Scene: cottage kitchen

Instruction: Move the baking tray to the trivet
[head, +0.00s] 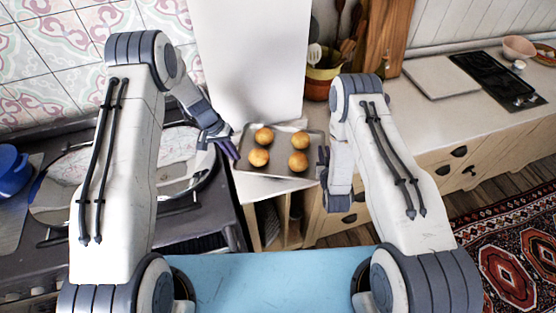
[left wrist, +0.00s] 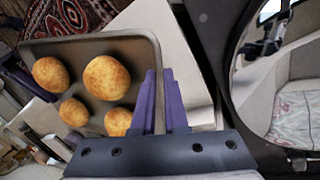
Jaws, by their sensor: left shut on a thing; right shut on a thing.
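The baking tray (head: 276,170) is dark, shallow and rectangular, with several round golden buns (head: 298,162) on it. It is at the counter's front edge in the head view, and it also shows in the left wrist view (left wrist: 112,42). My left gripper (head: 230,148) is shut on its left rim; its purple fingers also show in the left wrist view (left wrist: 163,105). My right gripper (head: 323,165) is at the right rim, shut on it, its fingers partly hidden by my arm. I cannot tell whether the tray touches the counter. I cannot pick out the trivet for certain.
A pale slab (head: 440,78) and a black hob-like panel (head: 497,80) lie on the right counter, with a pink bowl (head: 519,48) behind. A utensil pot (head: 322,75) stands behind the tray. The stove (head: 205,215) with a blue pot (head: 12,172) is left.

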